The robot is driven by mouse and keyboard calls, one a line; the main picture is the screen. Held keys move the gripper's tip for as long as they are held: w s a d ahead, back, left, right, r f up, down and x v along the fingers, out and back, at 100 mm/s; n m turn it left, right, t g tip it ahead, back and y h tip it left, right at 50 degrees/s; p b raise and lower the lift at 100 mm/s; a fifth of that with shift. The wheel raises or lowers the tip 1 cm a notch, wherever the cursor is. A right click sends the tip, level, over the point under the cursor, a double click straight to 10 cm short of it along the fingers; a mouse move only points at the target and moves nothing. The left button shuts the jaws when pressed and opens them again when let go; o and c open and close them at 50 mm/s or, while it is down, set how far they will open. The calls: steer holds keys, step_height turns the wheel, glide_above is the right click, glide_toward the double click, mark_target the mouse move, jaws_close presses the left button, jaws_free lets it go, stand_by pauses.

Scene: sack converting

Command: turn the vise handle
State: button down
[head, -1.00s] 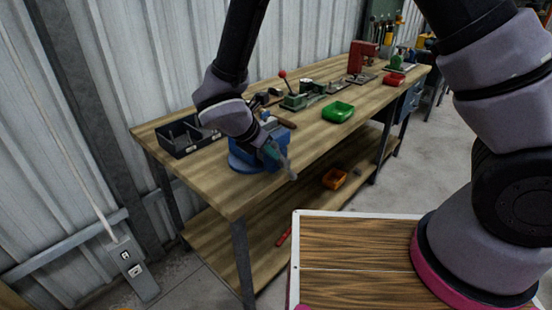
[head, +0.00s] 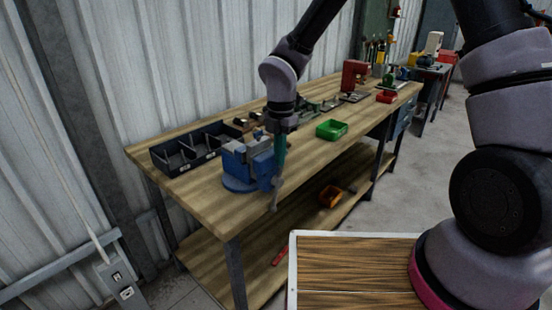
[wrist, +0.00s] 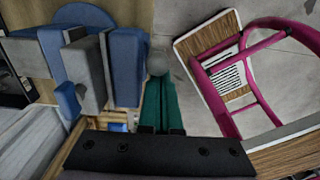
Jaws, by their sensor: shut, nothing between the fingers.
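The blue vise (head: 236,168) stands at the front edge of the wooden workbench (head: 205,205). Its grey handle (head: 275,194) hangs roughly upright at the vise's front, past the bench edge. My gripper (head: 279,163) points down at the handle's upper part, with its teal fingers closed together. In the wrist view the fingers (wrist: 162,103) are side by side, and the handle's round grey end (wrist: 157,62) shows just beyond their tips. The vise's blue and grey jaws (wrist: 88,75) are left of the fingers. I cannot tell whether the fingers touch the handle.
A black divided bin (head: 190,150) stands left of the vise. A green bin (head: 331,130) and a red bin (head: 386,97) stand to the right. An orange bin (head: 330,196) is on the lower shelf.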

steer(key=shift+w+d+f, duration=0.1)
steer(key=shift+w+d, duration=0.5)
steer(key=shift+w, duration=0.1)
steer(key=shift+a, duration=0.1)
